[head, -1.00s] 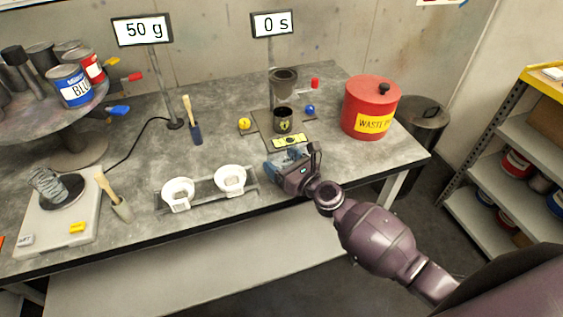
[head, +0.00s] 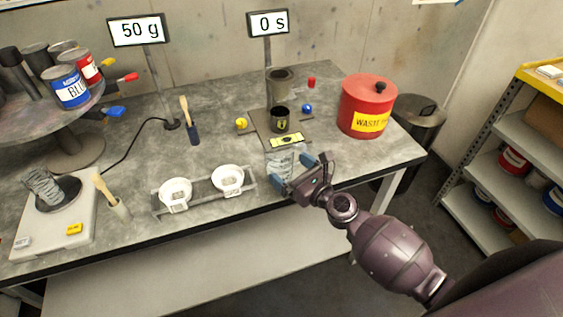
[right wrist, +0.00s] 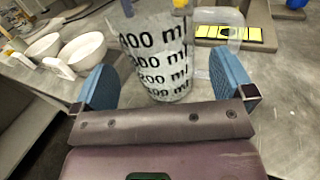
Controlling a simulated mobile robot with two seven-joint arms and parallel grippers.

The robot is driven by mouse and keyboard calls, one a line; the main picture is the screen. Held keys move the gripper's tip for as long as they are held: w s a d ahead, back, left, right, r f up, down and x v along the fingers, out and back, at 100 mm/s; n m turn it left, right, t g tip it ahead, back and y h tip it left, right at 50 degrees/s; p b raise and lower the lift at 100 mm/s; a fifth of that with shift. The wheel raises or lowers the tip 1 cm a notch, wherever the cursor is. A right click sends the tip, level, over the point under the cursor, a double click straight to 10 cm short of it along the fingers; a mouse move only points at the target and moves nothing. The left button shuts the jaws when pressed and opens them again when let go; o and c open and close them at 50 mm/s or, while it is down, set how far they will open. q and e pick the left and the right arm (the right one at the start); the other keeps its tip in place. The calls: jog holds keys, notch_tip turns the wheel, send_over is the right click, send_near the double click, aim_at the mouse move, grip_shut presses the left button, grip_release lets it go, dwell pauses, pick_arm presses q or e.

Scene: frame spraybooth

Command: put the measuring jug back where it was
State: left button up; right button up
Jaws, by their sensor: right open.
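The measuring jug (right wrist: 157,55) is clear with black millilitre marks and stands upright on the grey bench. In the head view the jug (head: 280,163) is near the front edge, right of the white cups and in front of the black and yellow plate. My right gripper (head: 299,174) is open at the jug's near right side. In the right wrist view the blue fingers of my right gripper (right wrist: 168,85) are spread wide with the jug ahead between them; I cannot tell whether they touch it. My left gripper is not in view.
Two white cups (head: 228,179) sit in a metal rack left of the jug. A dark cup (head: 280,119) stands behind it. A red waste bin (head: 367,106) stands at the back right. A scale (head: 57,225) is at the left. Bench around the jug's right is clear.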

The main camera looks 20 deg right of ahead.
jog(key=b+v, duration=0.1)
jog(key=v, duration=0.6)
jog(key=shift+s, duration=0.25)
jog(key=s+d+f+n+g+h, duration=0.2)
jog(key=s+f+n, duration=0.5)
jog(key=n, duration=0.9)
jog(key=s+d+f+n+g+h, duration=0.2)
jog(key=s+n, duration=0.6)
jog(key=n, duration=0.8)
jog(key=shift+s+d+f+g+h, duration=0.35)
jog(key=shift+d+f+h, duration=0.65)
jog(key=shift+f+h, duration=1.1)
jog(key=shift+w+f+y, duration=0.1)
jog(key=shift+f+y, duration=0.2)
